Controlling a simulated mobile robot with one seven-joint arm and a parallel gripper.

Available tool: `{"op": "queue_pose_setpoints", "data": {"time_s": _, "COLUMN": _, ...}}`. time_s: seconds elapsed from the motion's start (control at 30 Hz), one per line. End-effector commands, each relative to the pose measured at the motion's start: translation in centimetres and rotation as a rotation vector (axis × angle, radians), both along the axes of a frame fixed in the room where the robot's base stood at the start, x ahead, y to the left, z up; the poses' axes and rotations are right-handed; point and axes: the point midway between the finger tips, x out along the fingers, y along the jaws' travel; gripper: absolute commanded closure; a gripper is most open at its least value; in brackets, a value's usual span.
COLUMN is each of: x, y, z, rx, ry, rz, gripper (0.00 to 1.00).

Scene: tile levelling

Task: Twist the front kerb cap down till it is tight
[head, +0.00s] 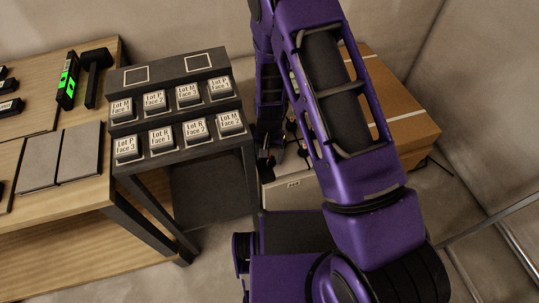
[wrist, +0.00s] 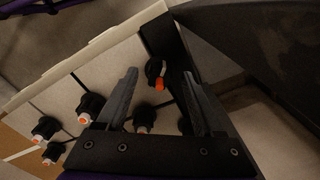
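In the wrist view my gripper (wrist: 159,77) is open, its two dark fingers apart with nothing held between them. A black cap with an orange mark (wrist: 155,69) shows beyond the gap between the fingertips, near the dark strip; I see no contact with it. More black caps with orange or red marks stand on the pale tiles, one at the left (wrist: 91,104) and one at far left (wrist: 46,127). Others are partly hidden by the fingers. I cannot tell for sure which is the front kerb cap. In the head view my gripper (head: 267,158) is small and mostly hidden beside the tiled work.
A dark stepped rack (head: 180,113) with labelled blocks stands left of my arm. A wooden bench (head: 105,180) with grey tiles, a black mallet (head: 95,75) and a green-lit level (head: 68,80) is farther left. A cardboard-coloured box top (head: 405,115) lies behind my arm.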

Motion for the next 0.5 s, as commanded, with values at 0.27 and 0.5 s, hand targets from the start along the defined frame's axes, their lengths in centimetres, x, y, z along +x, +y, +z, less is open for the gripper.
{"op": "queue_pose_setpoints", "data": {"time_s": 0.27, "x": 0.1, "y": 0.0, "z": 0.9, "rx": 0.000, "ry": -0.001, "rz": 0.000, "gripper": 0.31}}
{"op": "queue_pose_setpoints", "data": {"time_s": 0.5, "x": 0.1, "y": 0.0, "z": 5.7, "rx": 0.001, "ry": -0.004, "rz": 0.001, "gripper": 0.31}}
